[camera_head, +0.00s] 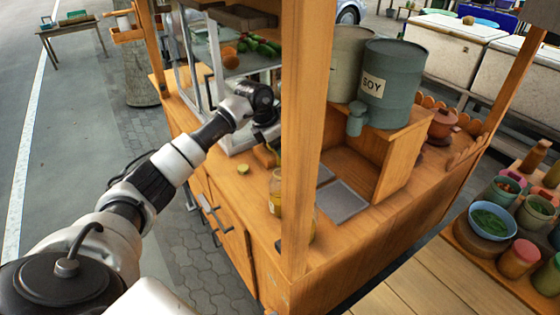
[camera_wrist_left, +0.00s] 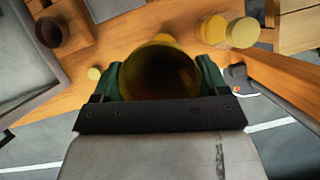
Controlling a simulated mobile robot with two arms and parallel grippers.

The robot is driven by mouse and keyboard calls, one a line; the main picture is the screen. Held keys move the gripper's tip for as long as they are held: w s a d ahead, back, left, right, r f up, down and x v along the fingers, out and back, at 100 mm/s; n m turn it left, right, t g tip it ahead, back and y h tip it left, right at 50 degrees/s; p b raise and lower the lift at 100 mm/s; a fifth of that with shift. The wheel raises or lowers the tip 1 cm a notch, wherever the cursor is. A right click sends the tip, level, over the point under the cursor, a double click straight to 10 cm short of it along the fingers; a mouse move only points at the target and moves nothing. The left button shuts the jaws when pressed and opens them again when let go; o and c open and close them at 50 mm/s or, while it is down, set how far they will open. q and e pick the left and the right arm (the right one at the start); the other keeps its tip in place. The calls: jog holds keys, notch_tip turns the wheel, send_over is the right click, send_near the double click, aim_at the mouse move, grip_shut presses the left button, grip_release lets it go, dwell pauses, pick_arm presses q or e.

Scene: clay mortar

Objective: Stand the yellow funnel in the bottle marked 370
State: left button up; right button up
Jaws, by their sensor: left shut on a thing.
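My left gripper (camera_wrist_left: 160,72) is shut on the yellow funnel (camera_wrist_left: 158,78), whose dark, wide mouth faces the wrist camera between the green fingers. In the head view, the left wrist is over the counter, left of the wooden post, and the fingers are mostly hidden. A bit of yellow (camera_head: 265,156) below the wrist is probably the funnel. A glass bottle with yellowish contents (camera_head: 275,192) stands on the counter, partly behind the post. Two round yellow tops (camera_wrist_left: 212,28) (camera_wrist_left: 243,32) show apart from the funnel in the left wrist view. I cannot read the mark 370 anywhere. My right gripper is out of view.
The thick wooden post (camera_head: 303,130) rises in front of the counter (camera_head: 235,185). A small cut lime (camera_head: 243,168) lies left of the bottle. Grey trays (camera_head: 342,202) are set in the counter to the right. A SOY barrel (camera_head: 390,75) stands on a raised shelf.

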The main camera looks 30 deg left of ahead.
pick_arm(q)
jog(key=shift+f+b, duration=0.35)
dwell(0.9)
jog(key=shift+f+b, duration=0.65)
jog(key=shift+f, duration=0.2)
jog(key=shift+f, duration=0.1)
jog(key=shift+f+b, duration=0.45)
jog(key=shift+f, duration=0.05)
dwell(0.4)
jog(key=o, duration=0.9)
jog(key=shift+s+a+r, duration=0.1)
jog(key=shift+a+r, duration=0.05)
jog(key=shift+r, duration=0.3)
jog(key=b+v, duration=0.2)
jog(key=v, duration=0.8)
